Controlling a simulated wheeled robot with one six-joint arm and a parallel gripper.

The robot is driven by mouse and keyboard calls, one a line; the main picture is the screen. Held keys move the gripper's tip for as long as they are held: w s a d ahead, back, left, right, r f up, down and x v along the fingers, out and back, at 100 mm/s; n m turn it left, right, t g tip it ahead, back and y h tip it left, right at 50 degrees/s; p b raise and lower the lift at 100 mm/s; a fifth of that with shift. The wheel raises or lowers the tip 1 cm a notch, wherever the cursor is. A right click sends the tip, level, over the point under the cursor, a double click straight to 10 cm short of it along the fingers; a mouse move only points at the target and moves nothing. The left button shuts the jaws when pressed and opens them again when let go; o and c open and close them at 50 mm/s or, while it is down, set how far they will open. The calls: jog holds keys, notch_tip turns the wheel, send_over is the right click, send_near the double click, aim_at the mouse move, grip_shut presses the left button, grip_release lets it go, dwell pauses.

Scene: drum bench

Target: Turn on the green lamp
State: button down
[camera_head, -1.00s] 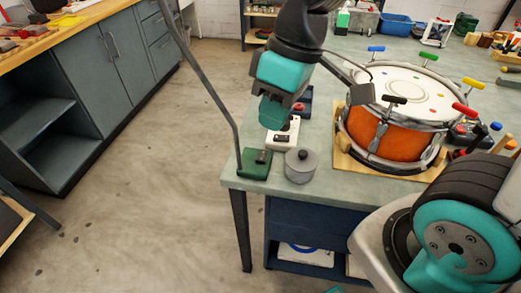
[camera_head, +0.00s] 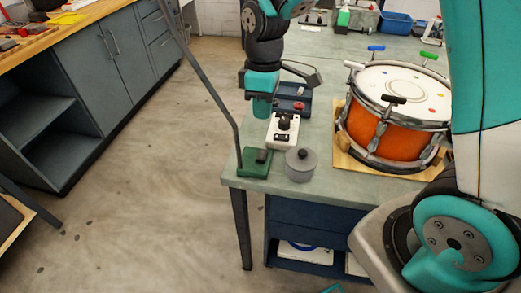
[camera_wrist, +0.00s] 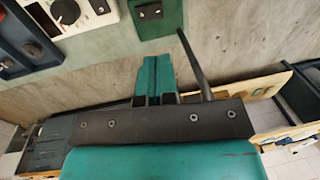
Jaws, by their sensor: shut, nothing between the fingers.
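The green lamp has a flat green base (camera_head: 252,166) at the table's front left corner, with a grey pole (camera_head: 208,88) leaning up to the left. A dark switch (camera_head: 262,156) sits on the base. In the wrist view the green base (camera_wrist: 172,24) is at the top, with its black switch plate (camera_wrist: 150,12) in view, and the pole (camera_wrist: 193,62) runs down beside the fingers. My gripper (camera_head: 262,112) is shut and empty, behind the base and left of the white box. Its closed teal fingertips (camera_wrist: 155,72) show in the wrist view. The lamp's head is out of view.
A white box with a black knob (camera_head: 283,128) stands close right of the gripper. A grey lidded pot (camera_head: 300,168) is right of the lamp base. A dark blue tray (camera_head: 294,90) lies behind, and an orange drum (camera_head: 390,136) stands to the right.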

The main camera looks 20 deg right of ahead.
aim_at(262, 155)
jog(key=f, duration=0.8)
jog(key=s+f+p, duration=0.1)
jog(key=f, duration=0.3)
jog(key=shift+s+a, duration=0.1)
jog(key=shift+a, duration=0.3)
jog(key=shift+f, duration=0.1)
jog(key=shift+s+a+f+b, duration=0.1)
jog(key=shift+f+b, duration=0.2)
jog(key=shift+f, duration=0.15)
jog(key=shift+r, duration=0.2)
jog(key=shift+w+d+r+p, duration=0.35)
jog(key=shift+w+d+p, duration=0.15)
jog(key=shift+w+p, duration=0.15)
